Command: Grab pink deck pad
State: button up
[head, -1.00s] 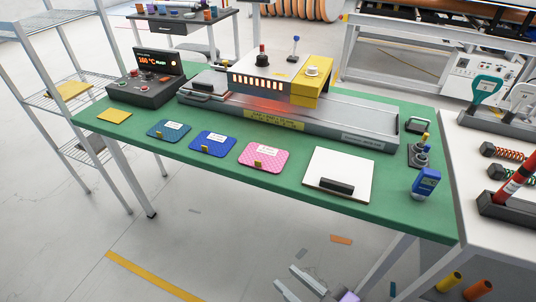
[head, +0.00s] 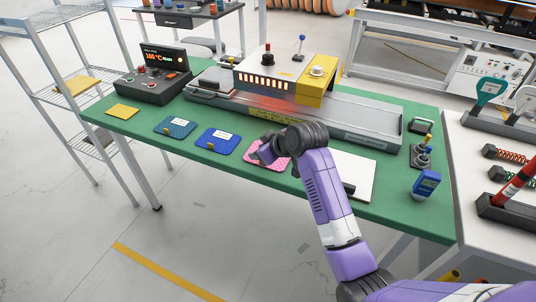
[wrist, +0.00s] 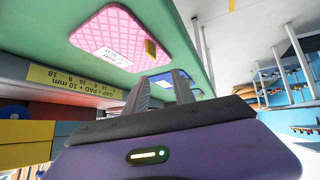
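The pink deck pad (head: 281,165) lies flat on the green table, partly hidden behind my gripper and wrist in the head view. In the wrist view the pink pad (wrist: 112,28) shows its white label and a yellow tab at its edge. My gripper (head: 262,154) is over the pad's left part in the head view. In the wrist view my gripper (wrist: 161,77) has its two fingers apart with nothing between them, and the pad lies beyond the fingertips.
A blue pad (head: 218,140), a teal pad (head: 175,127) and a yellow pad (head: 122,111) lie left on the green table (head: 215,165). A white board (head: 356,168) lies to the right. The grey press bed (head: 360,127) with its yellow-ended housing (head: 315,88) stands behind.

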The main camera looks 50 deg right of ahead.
jog(key=n+g+y, duration=0.1)
jog(key=s+d+r+n+g+y, duration=0.1)
jog(key=g, duration=0.1)
jog(key=s+d+r+n+g, duration=0.1)
jog(key=g, duration=0.1)
jog(key=shift+s+y, duration=0.15)
jog(key=shift+y, duration=0.25)
jog(key=p+x, duration=0.1)
jog(key=x, duration=0.4)
jog(key=shift+d+f, duration=0.1)
jog(key=shift+f, duration=0.3)
jog(key=shift+c, duration=0.2)
grip_shut()
